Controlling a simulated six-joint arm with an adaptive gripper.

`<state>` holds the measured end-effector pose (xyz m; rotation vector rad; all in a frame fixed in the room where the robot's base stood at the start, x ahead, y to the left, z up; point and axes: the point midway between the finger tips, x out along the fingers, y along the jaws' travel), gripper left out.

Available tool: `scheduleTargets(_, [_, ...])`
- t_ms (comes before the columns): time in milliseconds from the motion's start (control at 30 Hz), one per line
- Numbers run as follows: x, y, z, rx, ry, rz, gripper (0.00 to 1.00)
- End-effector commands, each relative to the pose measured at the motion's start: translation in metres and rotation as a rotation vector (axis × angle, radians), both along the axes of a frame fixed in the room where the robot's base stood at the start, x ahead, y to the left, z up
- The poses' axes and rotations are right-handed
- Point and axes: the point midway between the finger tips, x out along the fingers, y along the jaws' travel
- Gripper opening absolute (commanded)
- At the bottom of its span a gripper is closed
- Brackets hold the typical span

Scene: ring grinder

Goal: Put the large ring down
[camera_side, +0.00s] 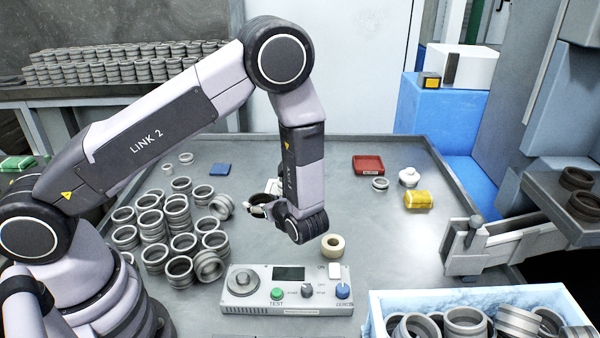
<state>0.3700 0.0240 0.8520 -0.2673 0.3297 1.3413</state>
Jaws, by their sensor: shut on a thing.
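My gripper (255,209) is over the middle of the table, left of the wrist and pointing left. It is small in view and partly hidden by my own wrist. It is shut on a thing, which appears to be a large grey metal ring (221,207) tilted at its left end. I cannot tell exactly how the fingers grip the ring, or whether the ring touches the table or the rings beside it.
Several grey rings (150,222) stand grouped and stacked at the left. A control box (288,291) with a dial and buttons is in front, with a cream ring (333,245) behind it. A light-blue crate (471,297) of rings is front right. The table (375,235) is clear at centre right.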

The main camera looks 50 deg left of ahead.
Motion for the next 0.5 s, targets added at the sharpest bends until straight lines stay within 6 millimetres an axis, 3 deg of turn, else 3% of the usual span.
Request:
scheduleTargets(100, [-0.045, 0.013, -0.002, 0.002, 0.001, 0.291, 0.2])
scheduleTargets(233, [-0.093, 0.009, -0.005, 0.001, 0.001, 0.612, 0.2])
scheduleTargets(367, [-0.136, -0.011, -0.007, 0.002, 0.003, 0.937, 0.2])
scheduleTargets(500, [-0.169, -0.048, -0.01, 0.002, 0.001, 1.289, 0.2])
